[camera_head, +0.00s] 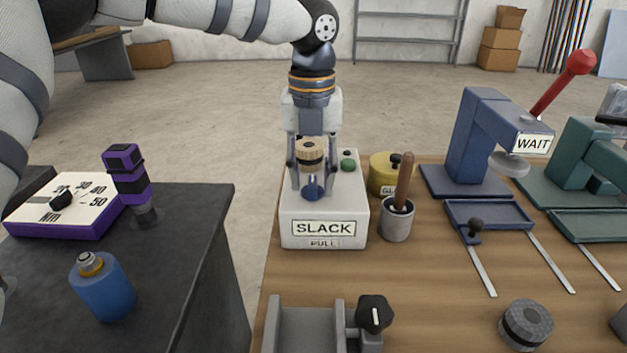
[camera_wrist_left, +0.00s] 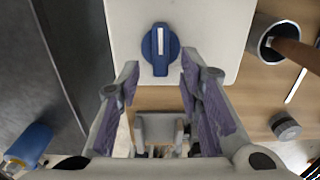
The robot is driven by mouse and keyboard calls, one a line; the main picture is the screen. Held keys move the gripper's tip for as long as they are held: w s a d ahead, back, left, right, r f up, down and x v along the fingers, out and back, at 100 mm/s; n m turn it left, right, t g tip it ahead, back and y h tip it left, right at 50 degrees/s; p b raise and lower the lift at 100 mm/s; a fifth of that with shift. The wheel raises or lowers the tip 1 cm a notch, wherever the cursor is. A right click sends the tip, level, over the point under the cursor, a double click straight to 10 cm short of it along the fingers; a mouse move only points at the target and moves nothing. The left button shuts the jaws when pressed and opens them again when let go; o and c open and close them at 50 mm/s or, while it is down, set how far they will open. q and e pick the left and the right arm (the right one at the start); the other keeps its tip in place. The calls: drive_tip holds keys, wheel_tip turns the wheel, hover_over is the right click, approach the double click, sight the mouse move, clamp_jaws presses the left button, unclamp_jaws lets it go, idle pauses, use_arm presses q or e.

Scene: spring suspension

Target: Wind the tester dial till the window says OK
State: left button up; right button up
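The tester (camera_head: 345,209) is a white box on the wooden bench, with a front window (camera_head: 323,228) reading SLACK and "PULL" printed below. Its blue dial (camera_head: 312,187) also shows in the left wrist view (camera_wrist_left: 165,66), its white line pointing nearly straight up and down there. My left gripper (camera_head: 311,188) points down over the dial. Its purple-padded fingers (camera_wrist_left: 160,62) are spread on either side of it; contact cannot be told. A light wooden round piece (camera_head: 311,150) shows between the fingers in the head view; its support is hidden. My right gripper is not in view.
A grey cup (camera_head: 397,222) with a wooden-handled tool and a yellow pot (camera_head: 384,181) stand close right of the tester. A blue press (camera_head: 478,135) reads WAIT. A grey fixture (camera_head: 308,315) with a black knob is in front. A dark table (camera_head: 205,235) lies left, across a gap.

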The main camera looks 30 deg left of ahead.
use_arm(q)
drive_tip(key=shift+f, duration=0.9)
clamp_jaws()
